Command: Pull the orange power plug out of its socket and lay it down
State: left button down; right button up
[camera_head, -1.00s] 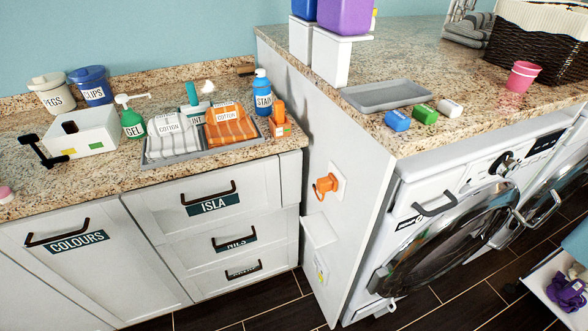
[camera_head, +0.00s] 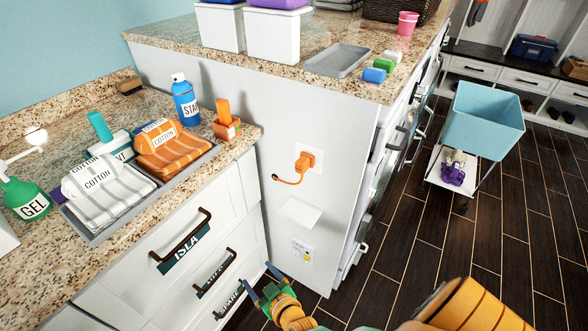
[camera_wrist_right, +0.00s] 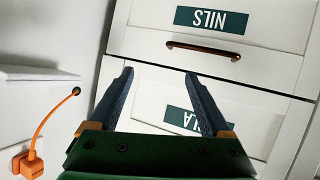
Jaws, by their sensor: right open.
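The orange power plug (camera_head: 306,160) sits in a white socket plate (camera_head: 310,158) on the side panel of the white washer cabinet. The plug also shows at the lower left of the right wrist view (camera_wrist_right: 28,162). My right gripper (camera_head: 262,283) is low in front of the drawers, below and left of the plug, apart from it. Its blue fingers (camera_wrist_right: 158,95) are spread and empty, facing the drawer fronts. My left gripper is not in view.
A small white shelf (camera_head: 299,213) juts from the panel below the socket. The drawers (camera_head: 190,255) with dark handles stand left. A grey tray (camera_head: 110,220) with folded cloths lies on the counter. A teal bin cart (camera_head: 482,120) stands on the dark floor at right.

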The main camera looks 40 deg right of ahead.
jog(key=w+d+r+m+t+h+b, duration=0.1)
jog(key=w+d+r+m+t+h, duration=0.15)
jog(key=w+r+h, duration=0.4)
jog(key=w+d+r+m+t+h+b, duration=0.1)
jog(key=w+d+r+m+t+h, duration=0.15)
jog(key=r, duration=0.65)
jog(key=s+d+r+m+g+h+b, duration=0.2)
jog(key=s+d+r+m+g+h, duration=0.1)
jog(key=d+r+m+g+h, duration=0.4)
jog(key=m+g, duration=0.3)
jog(key=g, duration=0.1)
jog(key=shift+d+r+h+b, duration=0.2)
jog(key=shift+r+h+b, duration=0.1)
jog(key=shift+r+b, duration=0.1)
